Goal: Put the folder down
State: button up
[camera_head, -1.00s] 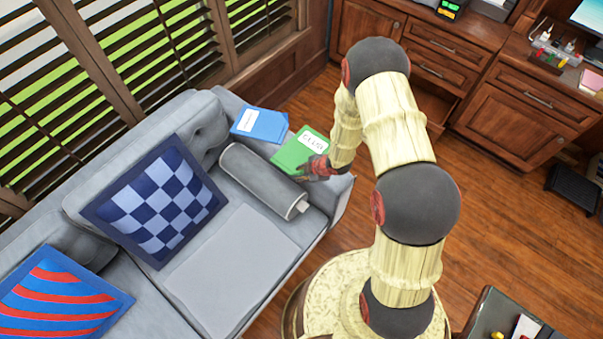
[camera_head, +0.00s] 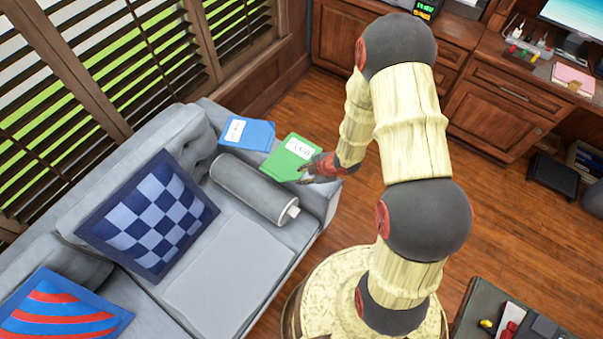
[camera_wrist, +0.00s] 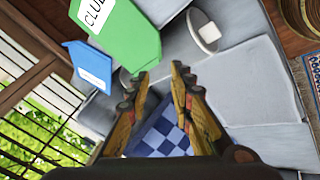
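A green folder (camera_head: 291,157) with a white label lies flat on the end of the grey sofa, beside a blue folder (camera_head: 247,133). Both also show in the wrist view, the green folder (camera_wrist: 128,35) ahead of the fingers and the blue folder (camera_wrist: 88,65) to its left. My gripper (camera_head: 312,172) is at the green folder's lower right corner. In the wrist view my gripper (camera_wrist: 160,72) has its two fingers apart with nothing between them. The left fingertip is close to the folder's near edge; I cannot tell whether they touch.
A grey bolster (camera_head: 254,188) lies on the sofa just in front of the folders. A checkered cushion (camera_head: 150,216) and a red-and-blue cushion (camera_head: 62,308) rest farther left. Wooden cabinets (camera_head: 492,118) stand behind on the right; wood floor lies between.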

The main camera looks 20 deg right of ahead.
jog(key=w+a+r+n+y, duration=0.1)
jog(key=a+r+n, duration=0.3)
jog(key=r+n, duration=0.55)
jog(key=w+a+r+n+y, duration=0.15)
jog(key=a+r+n, duration=0.25)
jog(key=r+n, duration=0.55)
jog(key=s+a+r+n, duration=0.2)
jog(key=s+r+n, duration=0.6)
jog(key=r+n, duration=0.5)
jog(key=s+d+r+n+h, duration=0.3)
jog(key=s+d+r+n, duration=0.2)
jog(key=n, duration=0.6)
jog(key=s+d+r+n+h, duration=0.3)
jog(key=s+d+r+n, duration=0.2)
jog(key=s+n, duration=0.5)
jog(key=shift+s+r+n, duration=0.15)
jog(key=shift+r+n, duration=0.65)
jog(key=shift+n, duration=0.1)
